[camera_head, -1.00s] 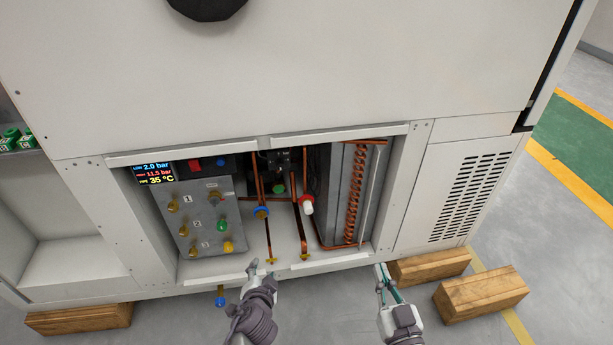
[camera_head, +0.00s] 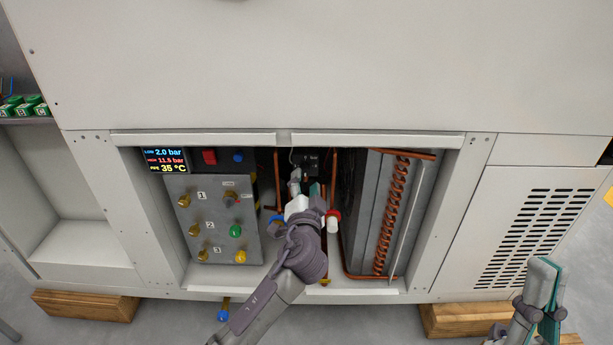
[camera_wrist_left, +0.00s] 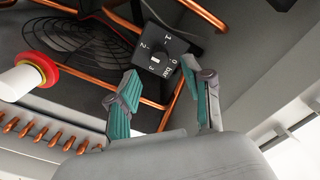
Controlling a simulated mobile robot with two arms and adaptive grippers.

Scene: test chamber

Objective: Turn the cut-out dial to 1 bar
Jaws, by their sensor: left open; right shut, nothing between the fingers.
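The cut-out dial is on a small black box (camera_head: 311,161) at the back of the open bay. In the left wrist view its black face (camera_wrist_left: 160,48) shows the numbers 0 to 3 and "bar"; I cannot tell which mark the knob points to. My left gripper (camera_head: 306,188) is inside the bay, just in front of and below the box. In the left wrist view its open teal-padded fingers (camera_wrist_left: 160,78) lie to either side of the dial's lower part, with nothing held. My right gripper (camera_head: 546,288) is shut and empty, outside the bay at the lower right.
A display (camera_head: 165,160) reads 2.0 bar, 11.5 bar and 35 °C. A valve panel (camera_head: 213,220) stands left of my left arm. A red-and-white valve (camera_head: 333,221), copper pipes and a coil (camera_head: 392,215) are close on the right. The bay's frame (camera_head: 290,139) surrounds the opening.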

